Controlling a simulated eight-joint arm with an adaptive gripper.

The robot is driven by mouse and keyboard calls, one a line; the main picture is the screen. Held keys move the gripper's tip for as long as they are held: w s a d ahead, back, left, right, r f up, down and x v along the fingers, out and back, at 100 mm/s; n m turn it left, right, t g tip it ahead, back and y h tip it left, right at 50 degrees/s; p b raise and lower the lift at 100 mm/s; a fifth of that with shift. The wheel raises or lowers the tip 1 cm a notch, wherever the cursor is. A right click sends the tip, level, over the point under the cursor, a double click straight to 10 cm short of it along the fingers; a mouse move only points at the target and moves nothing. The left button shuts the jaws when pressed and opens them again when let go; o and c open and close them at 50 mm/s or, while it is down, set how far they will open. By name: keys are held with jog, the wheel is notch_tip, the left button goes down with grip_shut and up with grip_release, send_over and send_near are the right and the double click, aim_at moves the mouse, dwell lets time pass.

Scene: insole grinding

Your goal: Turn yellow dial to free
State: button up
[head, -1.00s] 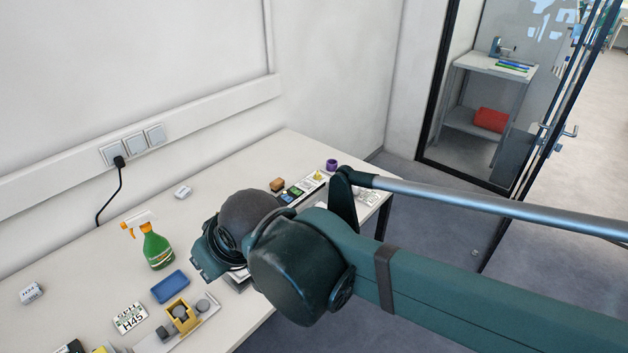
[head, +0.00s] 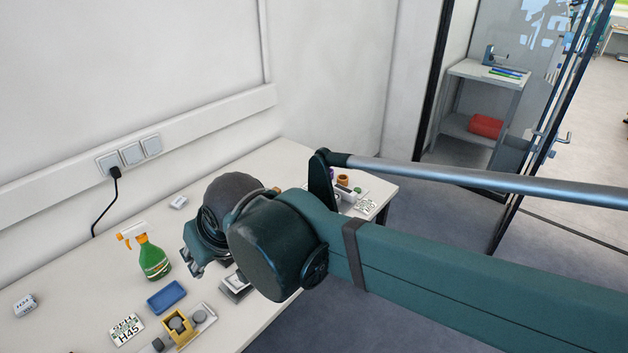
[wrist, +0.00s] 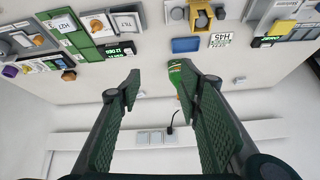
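In the head view an orange knob (head: 343,179) shows at the bench's far end, partly behind my arm. My gripper (wrist: 160,82) is open and empty, its two padded fingers wide apart above the bench. In the head view my gripper (head: 194,262) is mostly hidden by my wrist.
A green spray bottle (head: 153,259) stands near the wall, with a blue tray (head: 166,296), a label plate (head: 126,328) and a yellow fixture (head: 178,326) nearer the front. Wall sockets (head: 131,153) hold a black plug.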

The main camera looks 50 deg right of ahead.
jog(key=w+d+r+m+g+h+p, duration=0.1)
jog(key=w+d+m+g+p, duration=0.1)
jog(key=w+d+m, duration=0.75)
jog(key=w+d+r+m+g+p, duration=0.15)
jog(key=w+d+m, duration=0.25)
jog(key=w+d, duration=0.95)
jog(key=m+g+y+p, duration=0.1)
jog(key=m+g+p, duration=0.25)
jog(key=m, duration=0.85)
send_over(314, 182)
notch_tip(314, 182, down, 19)
jog(key=shift+w+d+f, duration=0.1)
jog(key=shift+d, duration=0.05)
jog(key=shift+f, duration=3.9)
